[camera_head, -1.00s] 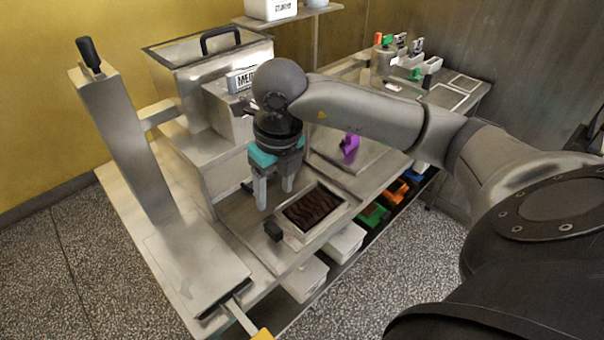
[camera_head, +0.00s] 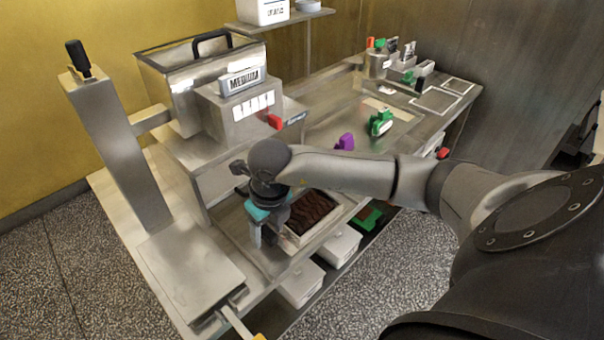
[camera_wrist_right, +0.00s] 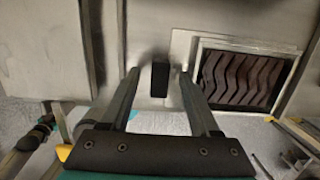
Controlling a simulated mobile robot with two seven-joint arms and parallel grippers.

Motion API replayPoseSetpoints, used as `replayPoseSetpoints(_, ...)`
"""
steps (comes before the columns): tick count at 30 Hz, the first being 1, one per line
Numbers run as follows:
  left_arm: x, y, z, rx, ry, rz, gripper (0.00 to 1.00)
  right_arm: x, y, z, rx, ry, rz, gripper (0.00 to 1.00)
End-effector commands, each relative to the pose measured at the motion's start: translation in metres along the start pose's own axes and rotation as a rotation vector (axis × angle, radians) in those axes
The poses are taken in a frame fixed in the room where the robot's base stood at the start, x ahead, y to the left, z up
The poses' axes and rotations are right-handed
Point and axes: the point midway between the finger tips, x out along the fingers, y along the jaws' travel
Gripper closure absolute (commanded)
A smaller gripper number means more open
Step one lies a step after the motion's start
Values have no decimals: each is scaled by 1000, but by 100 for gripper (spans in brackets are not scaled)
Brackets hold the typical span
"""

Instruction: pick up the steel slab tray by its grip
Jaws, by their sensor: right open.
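The steel slab tray (camera_head: 322,229) lies on the steel bench and holds a dark, wavy slab (camera_head: 311,212). In the right wrist view the tray's pale rim (camera_wrist_right: 243,44) is at the right. Its black block-shaped grip (camera_wrist_right: 159,79) stands off to the tray's left. My right gripper (camera_head: 264,241) is open, low over the bench at the tray's left end, pointing down. In the right wrist view its fingertips (camera_wrist_right: 160,74) appear on either side of the grip, with gaps; contact is not visible. In the head view the gripper hides the grip. My left gripper is not in view.
A steel machine with a MEDIUM sign (camera_head: 243,79) stands close behind my gripper. A flat plate (camera_head: 190,272) with an upright post is at the left. White bins (camera_head: 301,284) sit below the bench edge. Purple (camera_head: 345,142) and green (camera_head: 381,122) items stand farther back.

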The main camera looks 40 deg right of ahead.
Motion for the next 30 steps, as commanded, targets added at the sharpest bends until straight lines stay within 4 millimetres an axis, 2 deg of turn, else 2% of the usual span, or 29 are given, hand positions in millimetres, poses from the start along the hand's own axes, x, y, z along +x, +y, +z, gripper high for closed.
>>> replayPoseSetpoints(5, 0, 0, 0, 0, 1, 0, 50, 0, 0, 0, -1, 0, 0, 40)
replayPoseSetpoints(21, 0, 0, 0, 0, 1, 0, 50, -1, 0, 0, 0, 0, 0, 100)
replayPoseSetpoints(30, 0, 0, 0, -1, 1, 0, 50, -2, -1, 2, 0, -6, -2, 100)
